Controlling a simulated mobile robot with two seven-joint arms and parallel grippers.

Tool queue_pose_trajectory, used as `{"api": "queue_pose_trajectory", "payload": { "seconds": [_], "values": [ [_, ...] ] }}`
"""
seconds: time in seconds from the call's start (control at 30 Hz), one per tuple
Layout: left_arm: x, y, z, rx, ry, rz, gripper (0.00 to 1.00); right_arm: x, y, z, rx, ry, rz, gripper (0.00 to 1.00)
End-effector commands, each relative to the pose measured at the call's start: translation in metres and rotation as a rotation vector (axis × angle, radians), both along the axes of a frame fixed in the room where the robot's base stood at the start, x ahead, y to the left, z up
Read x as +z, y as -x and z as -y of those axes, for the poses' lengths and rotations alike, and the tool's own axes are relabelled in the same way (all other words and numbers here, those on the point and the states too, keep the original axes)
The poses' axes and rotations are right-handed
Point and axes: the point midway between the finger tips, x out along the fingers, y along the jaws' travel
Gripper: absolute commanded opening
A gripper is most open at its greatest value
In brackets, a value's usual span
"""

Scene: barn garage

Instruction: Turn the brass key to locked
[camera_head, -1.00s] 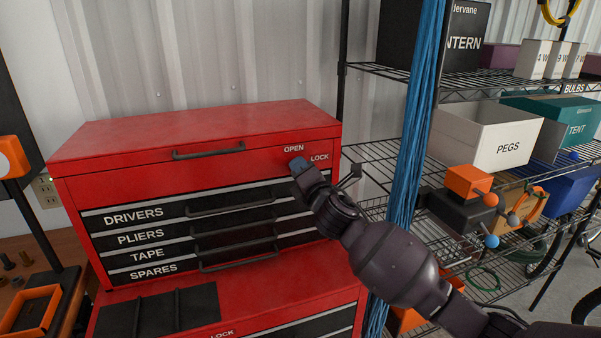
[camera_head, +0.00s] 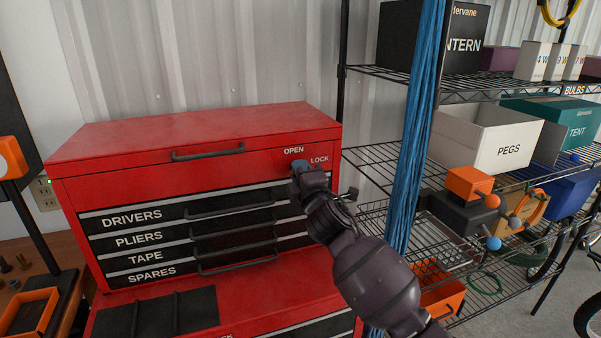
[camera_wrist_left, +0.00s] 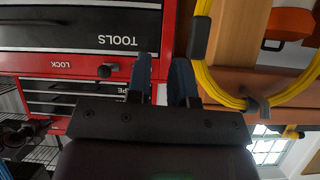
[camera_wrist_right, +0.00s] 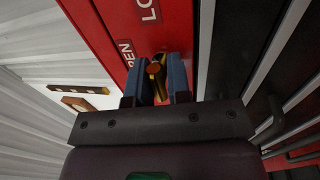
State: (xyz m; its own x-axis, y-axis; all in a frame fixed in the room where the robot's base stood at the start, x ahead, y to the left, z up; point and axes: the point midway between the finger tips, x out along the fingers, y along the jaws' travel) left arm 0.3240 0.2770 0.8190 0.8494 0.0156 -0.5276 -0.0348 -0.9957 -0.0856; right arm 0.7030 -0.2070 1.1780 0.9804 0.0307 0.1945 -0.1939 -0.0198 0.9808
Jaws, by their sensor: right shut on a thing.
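The brass key (camera_wrist_right: 155,70) is between the blue fingertips of my right gripper (camera_wrist_right: 160,80) in the right wrist view. That gripper is shut on it, at the red face of the tool chest (camera_head: 90,185). In the head view my right gripper (camera_head: 300,166) is just below the OPEN label (camera_head: 293,151) and left of the LOCK label (camera_head: 319,159); it hides the key there. The key's exact angle is hard to tell. My left gripper (camera_wrist_left: 165,80) shows only in the left wrist view, with a gap between its fingers and nothing in it.
Wire shelves with a PEGS box (camera_head: 485,138) and an orange box (camera_head: 468,181) stand to the right. Blue strands (camera_head: 410,150) hang between shelves and chest.

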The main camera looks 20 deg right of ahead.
Motion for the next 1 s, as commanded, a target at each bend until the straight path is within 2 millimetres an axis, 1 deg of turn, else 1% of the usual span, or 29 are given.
{"api": "queue_pose_trajectory", "payload": {
  "seconds": [0.3,0.33,0.47,0.77,0.87,1.0],
  "values": [
    [0.002,-0.003,0.0,-0.002,0.0,0.005,0.21,0.002,0.0,0.0,0.002,-0.004,0.004,0.0],
    [0.002,-0.003,0.0,-0.002,0.0,0.006,0.21,0.002,0.0,0.0,0.002,-0.004,0.003,0.19],
    [0.003,-0.005,0.001,-0.002,0.0,0.009,0.21,0.002,0.0,0.0,0.002,-0.003,0.003,0.39],
    [0.004,-0.006,0.001,-0.003,0.001,0.012,0.21,0.0,0.001,0.0,0.0,-0.002,0.001,0.4],
    [0.003,-0.006,0.001,-0.003,0.001,0.012,0.21,-0.001,0.007,0.0,0.0,-0.002,0.0,0.4],
    [0.003,-0.005,0.001,-0.003,0.001,0.011,0.21,-0.006,0.024,0.001,0.0,-0.002,0.0,0.4]
  ]
}}
